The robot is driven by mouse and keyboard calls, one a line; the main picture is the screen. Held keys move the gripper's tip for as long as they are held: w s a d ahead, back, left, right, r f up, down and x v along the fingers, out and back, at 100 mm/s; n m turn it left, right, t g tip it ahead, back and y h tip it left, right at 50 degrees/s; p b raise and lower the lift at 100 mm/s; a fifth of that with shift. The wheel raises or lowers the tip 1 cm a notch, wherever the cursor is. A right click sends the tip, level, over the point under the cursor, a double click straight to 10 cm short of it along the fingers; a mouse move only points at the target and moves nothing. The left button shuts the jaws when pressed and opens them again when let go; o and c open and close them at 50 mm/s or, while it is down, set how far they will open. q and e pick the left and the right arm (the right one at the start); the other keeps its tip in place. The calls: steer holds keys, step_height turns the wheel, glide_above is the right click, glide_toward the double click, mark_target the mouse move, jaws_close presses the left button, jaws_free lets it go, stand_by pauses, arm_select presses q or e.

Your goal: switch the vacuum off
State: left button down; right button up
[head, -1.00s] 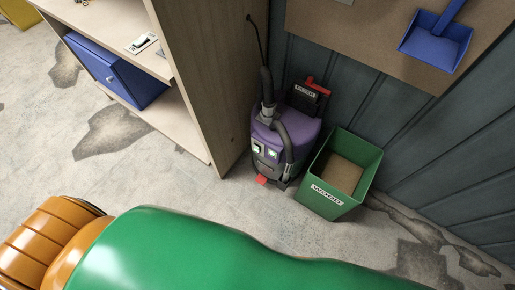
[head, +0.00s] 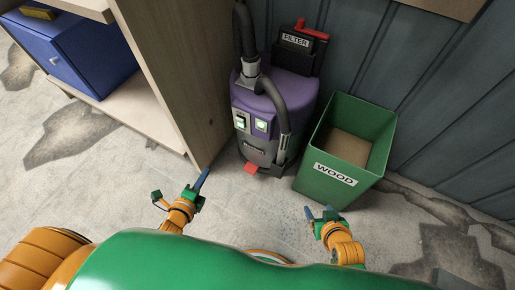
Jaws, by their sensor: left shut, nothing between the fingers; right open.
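The vacuum (head: 290,92) stands upright on the floor against the wall, with a purple top and a dark grey body. Its front panel holds a switch (head: 241,122) and a green-lit square (head: 261,125) beside it. A dark hose crosses its top and right front. My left gripper (head: 203,179) is shut and empty, apart from the vacuum at its lower left. My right gripper (head: 321,212) is open and empty, below the green bin and apart from it. The exact position of the switch's lever is too small to tell.
A green bin labelled WOOD (head: 336,184) stands close to the vacuum's right. A wooden shelf unit (head: 180,80) with a blue box (head: 80,55) is on the left. A red pedal (head: 250,168) juts from the vacuum's base. The floor in front is clear.

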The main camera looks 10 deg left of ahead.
mark_target(239, 121)
arm_select(q)
steer(key=w+m+t+h+b, duration=0.1)
steer(key=m+b, duration=0.3)
steer(key=m, duration=0.2)
steer(key=w+d+r+m+t+h+b, duration=0.1)
steer(key=m+t+h+b, duration=0.1)
steer(key=m+b, duration=0.2)
steer(key=w+m+t+h+b, duration=0.2)
steer(key=m+b, duration=0.3)
steer(key=m, duration=0.3)
steer(key=shift+d+r, duration=0.35)
steer(key=shift+r, duration=0.05)
arm_select(e)
steer(key=w+r+t, duration=0.1)
steer(key=w+t, duration=0.1)
steer(key=w+a+r+t+y, duration=0.1)
steer(key=w+r+t, duration=0.1)
steer(key=shift+w+r+t, duration=0.2)
steer(key=shift+t, duration=0.2)
